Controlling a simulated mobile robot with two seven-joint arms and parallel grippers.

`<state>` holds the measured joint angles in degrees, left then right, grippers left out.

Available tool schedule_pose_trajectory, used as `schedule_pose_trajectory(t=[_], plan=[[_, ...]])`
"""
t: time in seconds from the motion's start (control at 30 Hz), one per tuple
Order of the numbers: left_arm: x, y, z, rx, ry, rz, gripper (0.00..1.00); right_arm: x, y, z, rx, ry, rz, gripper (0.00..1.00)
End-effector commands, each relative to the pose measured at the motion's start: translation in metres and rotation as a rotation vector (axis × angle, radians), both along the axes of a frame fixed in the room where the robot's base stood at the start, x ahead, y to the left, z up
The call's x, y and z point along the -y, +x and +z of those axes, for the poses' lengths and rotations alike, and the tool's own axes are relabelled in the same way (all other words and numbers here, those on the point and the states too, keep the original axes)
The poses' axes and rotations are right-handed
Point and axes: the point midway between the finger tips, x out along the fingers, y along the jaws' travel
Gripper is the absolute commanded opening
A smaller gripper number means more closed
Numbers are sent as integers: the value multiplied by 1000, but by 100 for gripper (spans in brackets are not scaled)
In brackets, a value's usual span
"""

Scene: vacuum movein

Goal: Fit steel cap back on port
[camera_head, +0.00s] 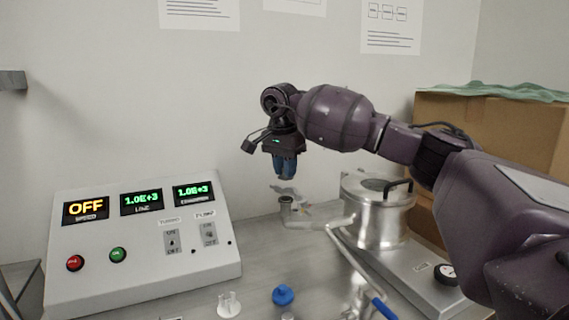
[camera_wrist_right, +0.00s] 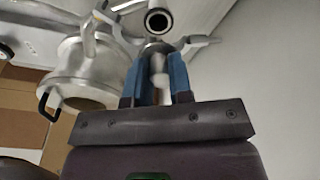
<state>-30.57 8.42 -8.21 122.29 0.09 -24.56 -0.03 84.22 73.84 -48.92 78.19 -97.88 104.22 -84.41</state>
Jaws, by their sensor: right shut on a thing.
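My right gripper (camera_head: 285,175) hangs fingers-down with its blue fingers closed, above the bench. It is shut on a steel piece, probably the cap (camera_head: 284,186), which shows just under the fingertips; the fingers hide part of it. In the right wrist view the steel cap (camera_wrist_right: 158,48) sits between the fingertips (camera_wrist_right: 160,60). The open port (camera_head: 286,200) is the upright end of a steel pipe, just below the held piece. In the right wrist view the port's dark round mouth (camera_wrist_right: 158,20) lies just beyond the cap, apart from it. My left gripper is not in view.
A steel chamber (camera_head: 377,215) with a black handle stands right of the port. A control box (camera_head: 140,245) with an OFF display is at left. A blue knob-like part (camera_head: 283,295) and a white pronged part (camera_head: 229,304) lie in front. Cardboard boxes (camera_head: 480,130) stand behind right.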

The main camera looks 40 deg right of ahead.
Motion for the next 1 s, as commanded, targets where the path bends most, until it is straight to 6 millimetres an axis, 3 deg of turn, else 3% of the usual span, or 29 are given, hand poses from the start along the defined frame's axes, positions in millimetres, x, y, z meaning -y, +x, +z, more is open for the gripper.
schedule_pose_trajectory(t=[0.5,1.0], plan=[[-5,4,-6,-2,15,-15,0,0,0,-40,-2,-1,0,0],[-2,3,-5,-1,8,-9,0,0,0,-45,0,0,0,0]])
